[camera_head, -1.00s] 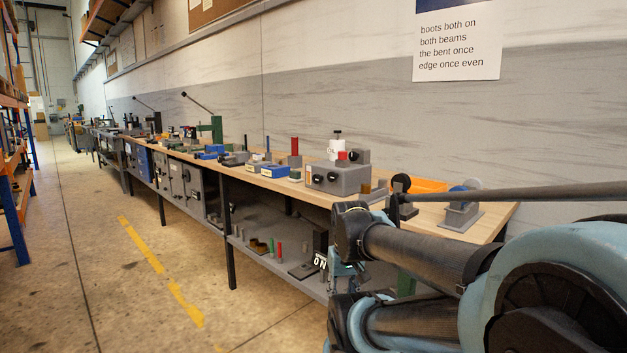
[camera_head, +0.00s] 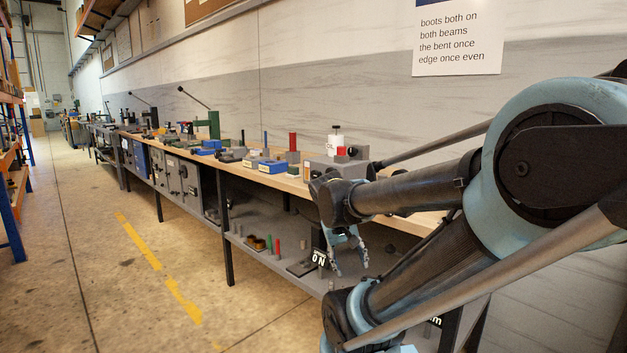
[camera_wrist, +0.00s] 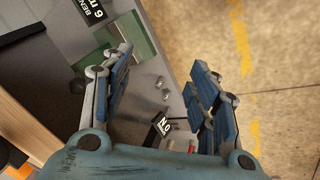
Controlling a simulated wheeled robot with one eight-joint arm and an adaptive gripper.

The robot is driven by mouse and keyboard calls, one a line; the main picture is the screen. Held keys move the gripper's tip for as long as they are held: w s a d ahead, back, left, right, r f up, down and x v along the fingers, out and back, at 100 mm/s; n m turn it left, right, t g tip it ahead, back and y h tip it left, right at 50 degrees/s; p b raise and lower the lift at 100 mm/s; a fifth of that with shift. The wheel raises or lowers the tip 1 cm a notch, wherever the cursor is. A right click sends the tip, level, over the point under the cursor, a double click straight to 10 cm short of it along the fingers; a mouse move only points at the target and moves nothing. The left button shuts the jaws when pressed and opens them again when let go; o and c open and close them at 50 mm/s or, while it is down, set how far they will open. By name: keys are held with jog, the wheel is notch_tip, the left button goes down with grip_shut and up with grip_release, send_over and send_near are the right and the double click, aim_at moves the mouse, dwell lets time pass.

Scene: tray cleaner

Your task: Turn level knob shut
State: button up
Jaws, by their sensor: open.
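No knob can be made out for certain as the level knob. A grey box (camera_head: 318,164) stands on the bench top in the head view. A red block and a dark round part sit on top of it, and my arm hides much of its front. My gripper (camera_head: 349,264) hangs open and empty, fingers downward, in front of the bench's lower shelf, below the grey box. In the wrist view my gripper (camera_wrist: 161,58) shows two spread blue fingers with nothing between them but the shelf and small pegs beyond.
The wooden bench top (camera_head: 283,181) runs away to the left. The lower shelf (camera_head: 262,246) bears small pegs and a black ON sign (camera_head: 319,258), also in the wrist view (camera_wrist: 162,124). A green plate (camera_wrist: 132,45) is near the left finger. The floor (camera_head: 100,250) is clear.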

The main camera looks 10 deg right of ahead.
jog(key=w+r+t+h, duration=0.1)
jog(key=w+r+h, duration=0.3)
jog(key=w, duration=0.5)
jog(key=m+t+h, duration=0.5)
jog(key=t+h, duration=0.2)
send_near(314, 176)
jog(key=x, duration=1)
jog(key=shift+w, duration=0.15)
jog(key=c, duration=1.1)
